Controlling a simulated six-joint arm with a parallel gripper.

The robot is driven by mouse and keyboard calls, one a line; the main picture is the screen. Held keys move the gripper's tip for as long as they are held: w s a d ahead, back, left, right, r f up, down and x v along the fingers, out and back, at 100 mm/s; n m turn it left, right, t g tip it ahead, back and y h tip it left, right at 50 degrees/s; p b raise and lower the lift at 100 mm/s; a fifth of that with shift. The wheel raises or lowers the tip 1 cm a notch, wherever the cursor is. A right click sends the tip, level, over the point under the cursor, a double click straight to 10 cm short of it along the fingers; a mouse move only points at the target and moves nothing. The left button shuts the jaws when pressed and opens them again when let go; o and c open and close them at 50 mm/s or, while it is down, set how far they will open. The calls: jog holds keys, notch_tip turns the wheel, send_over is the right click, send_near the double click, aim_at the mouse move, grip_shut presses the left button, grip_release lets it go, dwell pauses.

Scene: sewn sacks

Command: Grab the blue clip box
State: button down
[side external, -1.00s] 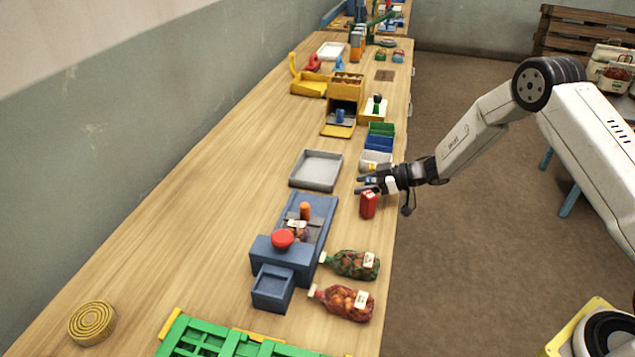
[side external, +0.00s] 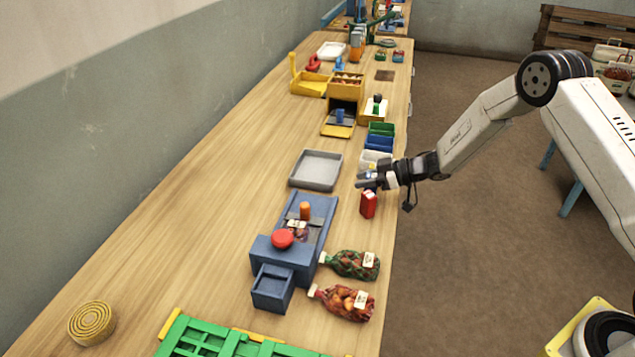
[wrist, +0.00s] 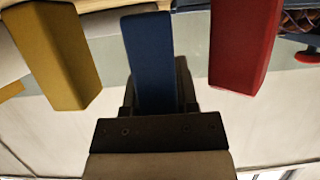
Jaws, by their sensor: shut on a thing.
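The blue clip box (wrist: 150,50) stands in the middle of the wrist view, with my gripper (wrist: 154,92) shut on it, one dark finger on each side. In the side view my gripper (side external: 370,180) is at the right edge of the table, and the blue box is hidden by the fingers. A red box (side external: 368,205) stands just in front of the gripper; it also shows at the right of the wrist view (wrist: 243,45). A yellow box (wrist: 58,55) is at the left of the wrist view, apart from the blue one.
White, blue (side external: 377,143) and green bins stand just behind the gripper. A grey tray (side external: 294,182) lies to its left. A blue device with a red knob (side external: 283,238) and two net sacks (side external: 352,264) are in front. The table's left side is mostly clear.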

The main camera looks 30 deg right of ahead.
jog(key=s+r, duration=1.1)
jog(key=s, duration=0.3)
jog(key=shift+r, duration=0.3)
jog(key=shift+d, duration=0.1)
dwell(0.4)
